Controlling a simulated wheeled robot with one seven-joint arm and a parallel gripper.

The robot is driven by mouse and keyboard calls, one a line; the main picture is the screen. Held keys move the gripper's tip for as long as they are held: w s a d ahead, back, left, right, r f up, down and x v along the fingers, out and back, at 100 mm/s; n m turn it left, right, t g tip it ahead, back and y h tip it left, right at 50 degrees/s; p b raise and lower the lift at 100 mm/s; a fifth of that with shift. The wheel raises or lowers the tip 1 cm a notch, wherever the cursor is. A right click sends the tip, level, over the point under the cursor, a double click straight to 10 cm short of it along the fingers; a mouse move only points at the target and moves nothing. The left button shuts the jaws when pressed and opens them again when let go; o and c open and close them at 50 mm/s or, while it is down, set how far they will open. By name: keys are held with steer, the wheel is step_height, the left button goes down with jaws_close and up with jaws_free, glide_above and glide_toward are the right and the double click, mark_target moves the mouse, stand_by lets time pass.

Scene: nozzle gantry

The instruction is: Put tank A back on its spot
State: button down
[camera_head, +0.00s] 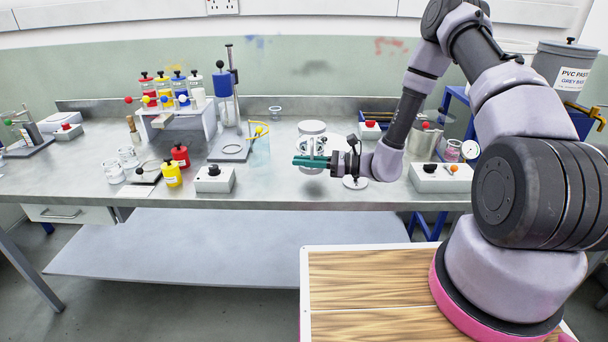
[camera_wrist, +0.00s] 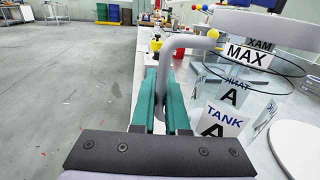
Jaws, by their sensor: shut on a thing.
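Tank A (camera_wrist: 238,100) is a clear round vessel with "TANK A" and "MAX" labels and a grey bent handle (camera_wrist: 172,75). In the wrist view it is to the right of my teal fingers, and the handle runs between them. My gripper (camera_wrist: 165,108) is shut on the handle. In the head view my gripper (camera_head: 312,162) points left over the bench, and the tank (camera_head: 314,146) shows just behind it. A dark shadow lies on the bench below the gripper. I cannot see the tank's base clearly, nor a marked spot for it.
A white round piece (camera_head: 312,127) stands behind the tank. A small white round base (camera_head: 355,182) is below my wrist. A white control box (camera_head: 215,179) stands to the left, and another (camera_head: 440,178) to the right. A stand (camera_head: 232,150) and coloured bottles occupy the bench's left side.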

steer(key=shift+f, duration=2.1)
steer(key=shift+f, duration=0.1)
steer(key=c, duration=0.9)
jaws_free()
